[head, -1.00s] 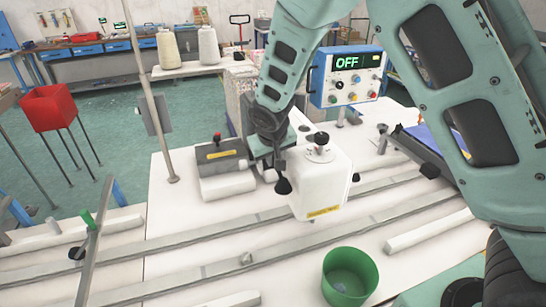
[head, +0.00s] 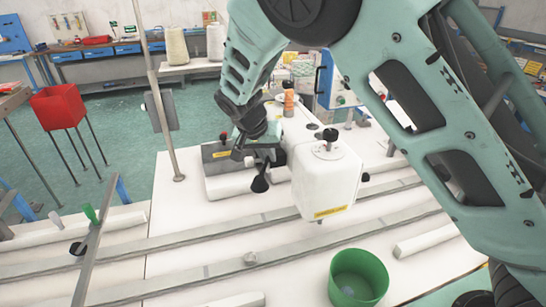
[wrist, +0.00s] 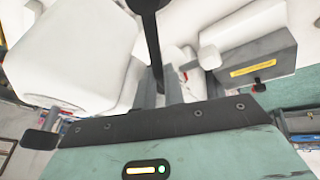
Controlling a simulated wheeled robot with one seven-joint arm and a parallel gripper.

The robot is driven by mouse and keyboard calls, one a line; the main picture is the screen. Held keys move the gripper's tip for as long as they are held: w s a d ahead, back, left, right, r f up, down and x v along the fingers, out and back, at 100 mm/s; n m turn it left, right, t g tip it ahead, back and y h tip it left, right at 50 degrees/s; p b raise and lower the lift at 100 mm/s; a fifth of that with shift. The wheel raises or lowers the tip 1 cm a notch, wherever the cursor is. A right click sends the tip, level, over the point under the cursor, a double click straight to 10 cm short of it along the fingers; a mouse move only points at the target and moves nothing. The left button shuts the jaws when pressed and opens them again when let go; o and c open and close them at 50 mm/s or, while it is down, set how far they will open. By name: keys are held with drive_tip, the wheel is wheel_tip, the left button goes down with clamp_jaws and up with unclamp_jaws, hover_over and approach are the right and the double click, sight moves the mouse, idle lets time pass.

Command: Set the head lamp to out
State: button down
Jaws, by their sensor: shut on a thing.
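The white sewing machine head (head: 328,185) stands on the white table. A black cone-tipped piece (head: 260,184), which looks like the head lamp, hangs just left of it, apart from its side. My gripper (head: 263,160) is shut on this piece's stem, left of the head. In the wrist view the black stem (wrist: 153,35) runs down between my fingers (wrist: 160,92), with the white head (wrist: 70,50) to the left. My fingers hide part of the stem, and its joint to the machine is not clear.
A grey box with a yellow label (head: 217,155) stands close left of my gripper. A thin post (head: 160,110) rises farther left. A green bin (head: 358,280) is in front.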

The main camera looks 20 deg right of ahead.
drive_tip(key=shift+w+a+m+g+h+p, duration=0.15)
drive_tip(key=shift+w+a+m+g, duration=0.3)
drive_tip(key=shift+m, duration=0.75)
drive_tip(key=shift+w+a+m+g+h+p, duration=0.1)
drive_tip(key=shift+w+a+m+g, duration=0.35)
drive_tip(key=shift+m, duration=0.75)
drive_tip(key=shift+w+a+m+g+h+p, duration=0.15)
drive_tip(key=shift+w+m+g, duration=0.45)
drive_tip(key=shift+m, duration=0.6)
drive_tip(key=c, duration=1.8)
unclamp_jaws()
drive_tip(key=shift+o, duration=0.2)
drive_tip(key=shift+a, duration=0.1)
drive_tip(key=b+v, duration=0.3)
drive_tip(key=v, duration=1.4)
drive_tip(key=shift+r, duration=0.25)
drive_tip(key=shift+w, duration=0.1)
